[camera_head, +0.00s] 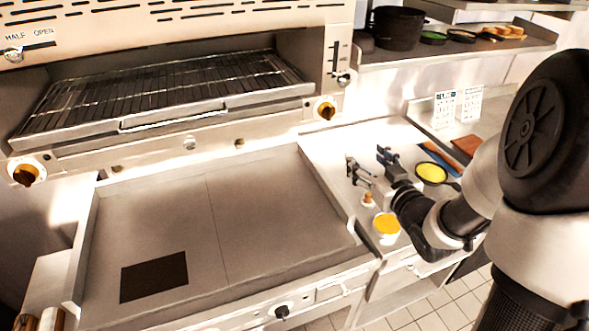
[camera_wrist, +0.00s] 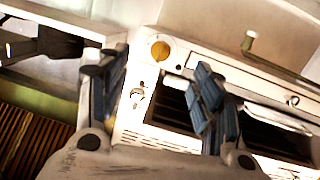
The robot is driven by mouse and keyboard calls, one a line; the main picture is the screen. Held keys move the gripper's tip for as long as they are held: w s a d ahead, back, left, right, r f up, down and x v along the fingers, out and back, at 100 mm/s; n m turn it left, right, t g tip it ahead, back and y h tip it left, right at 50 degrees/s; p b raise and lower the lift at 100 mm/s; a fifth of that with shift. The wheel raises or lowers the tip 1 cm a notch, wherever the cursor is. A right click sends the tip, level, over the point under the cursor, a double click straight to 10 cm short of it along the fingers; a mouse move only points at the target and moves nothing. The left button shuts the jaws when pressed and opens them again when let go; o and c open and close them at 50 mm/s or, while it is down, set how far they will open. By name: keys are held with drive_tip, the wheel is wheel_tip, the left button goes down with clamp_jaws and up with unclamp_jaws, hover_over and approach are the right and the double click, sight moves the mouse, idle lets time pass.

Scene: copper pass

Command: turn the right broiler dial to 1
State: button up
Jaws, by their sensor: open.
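My gripper (camera_head: 368,158) is open and empty, above the pale counter, to the right of and lower than the dial in the head view. It is apart from the dial. In the wrist view my gripper (camera_wrist: 152,78) shows two blue-padded fingers spread wide. An orange-yellow round thing (camera_wrist: 160,50) shows between and beyond them on a pale panel; I cannot tell for certain whether it is the dial.
A second dial (camera_head: 26,174) is at the broiler's left end. A lever (camera_head: 343,78) sits just above the right dial. The flat griddle (camera_head: 270,205) lies below the broiler. A yellow-filled cup (camera_head: 387,225) and a pan (camera_head: 431,173) stand near my arm.

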wheel_tip(320, 180, up, 3)
drive_tip(key=s+t+y+p, duration=0.1)
drive_tip(key=y+p, duration=0.1)
approach(328, 112)
drive_tip(key=w, duration=0.1)
drive_tip(key=w+a+r, duration=0.2)
drive_tip(key=w, duration=0.1)
drive_tip(key=shift+w+a+p, duration=0.1)
drive_tip(key=shift+a+p, duration=0.15)
drive_tip(key=shift+p, duration=0.05)
clamp_jaws()
idle(0.7)
drive_tip(key=c, duration=1.4)
unclamp_jaws()
drive_tip(key=o, duration=1.4)
